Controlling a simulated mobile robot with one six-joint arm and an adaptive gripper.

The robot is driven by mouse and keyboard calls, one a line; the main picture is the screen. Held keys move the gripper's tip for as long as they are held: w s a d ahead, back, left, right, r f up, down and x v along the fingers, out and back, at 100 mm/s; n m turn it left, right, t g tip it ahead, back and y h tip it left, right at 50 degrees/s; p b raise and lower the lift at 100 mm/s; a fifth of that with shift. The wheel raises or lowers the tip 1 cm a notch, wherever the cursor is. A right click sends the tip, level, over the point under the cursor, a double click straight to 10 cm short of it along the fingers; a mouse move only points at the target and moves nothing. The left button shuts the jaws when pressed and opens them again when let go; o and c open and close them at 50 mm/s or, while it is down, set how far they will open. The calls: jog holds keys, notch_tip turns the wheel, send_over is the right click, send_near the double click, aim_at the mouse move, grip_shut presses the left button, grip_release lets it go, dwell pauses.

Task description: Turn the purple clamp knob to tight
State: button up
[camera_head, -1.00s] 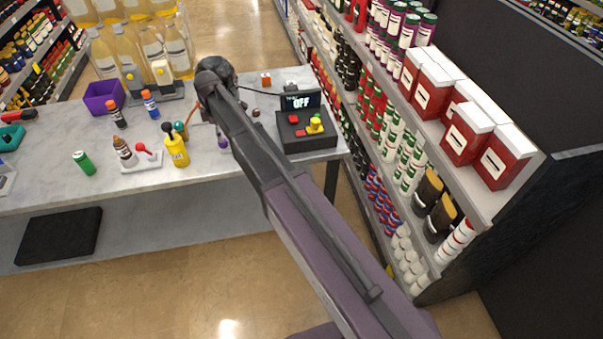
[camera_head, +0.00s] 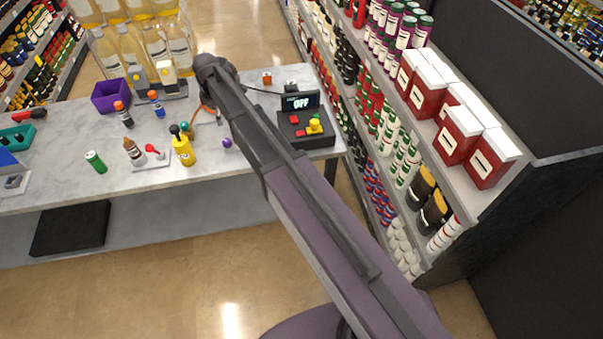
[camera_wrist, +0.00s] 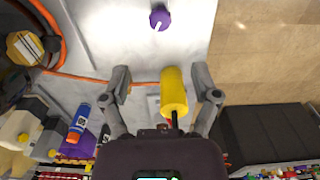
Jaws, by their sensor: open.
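The purple clamp knob (camera_head: 227,143) is a small round knob near the front edge of the marble-topped table, just right of a yellow bottle. In the wrist view the purple knob (camera_wrist: 159,17) shows near the top edge, with a white bar on it. My gripper (camera_wrist: 164,84) is open, its two fingers spread, and the knob lies beyond the fingertips, apart from them. In the head view the gripper's fingers are hidden by my arm. Which way the knob is turned I cannot tell for sure.
A yellow bottle (camera_head: 183,150) shows between the fingers in the wrist view (camera_wrist: 174,92); its distance from them is unclear. A black control box (camera_head: 306,130) reading OFF stands right of the knob. An orange hose (camera_wrist: 62,40) lies nearby. Stocked shelves flank the table's right.

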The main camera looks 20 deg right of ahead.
jog(key=s+d+f+m+b, duration=0.5)
jog(key=s+d+m, duration=0.3)
jog(key=s+d, duration=0.3)
jog(key=s+d+f+m+b, duration=0.6)
jog(key=s+d+m, duration=0.2)
jog(key=s+d, duration=0.2)
jog(key=s, duration=0.2)
jog(key=shift+s+d+b, duration=0.3)
jog(key=shift+s+d, duration=0.05)
jog(key=shift+s, duration=0.05)
dwell(0.4)
jog(key=shift+s+d+m, duration=0.3)
jog(key=shift+s+m, duration=0.1)
jog(key=shift+s, duration=0.15)
jog(key=shift+s+d+m, duration=0.25)
jog(key=shift+s+m, duration=0.15)
jog(key=shift+s, duration=0.15)
jog(key=shift+c, duration=0.2)
dwell(0.5)
